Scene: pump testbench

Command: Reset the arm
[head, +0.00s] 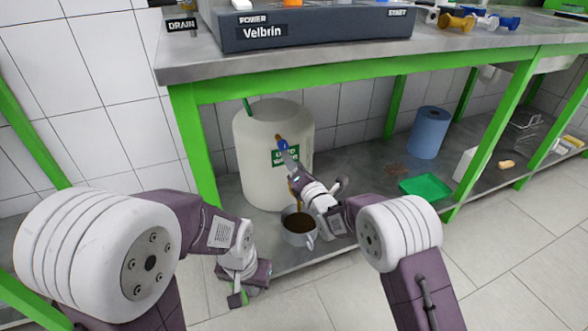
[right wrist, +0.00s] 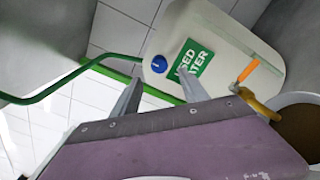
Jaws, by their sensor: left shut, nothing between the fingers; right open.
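My right gripper (head: 292,165) is open, in front of the white used-water tank (head: 262,185) on the lower shelf. The right wrist view shows its two apart fingers (right wrist: 163,92) with nothing between them; the tank's blue button-like part (right wrist: 158,64) and green label (right wrist: 194,58) show beyond. A brass tap with an orange handle (right wrist: 248,71) is on the tank, right of the fingers. A metal mug (head: 301,238) with dark liquid stands below the tap; part of it shows in the right wrist view (right wrist: 296,99). My left gripper (head: 238,298) is shut and empty, pointing down at the shelf's front left.
The grey bench top (head: 178,62) with the Velbrin console (head: 310,33) is above, on green legs (head: 193,140). A blue paper roll (head: 429,132) and a green tray (head: 426,187) stand on the shelf to the right. A green hose (right wrist: 85,70) runs to the tank.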

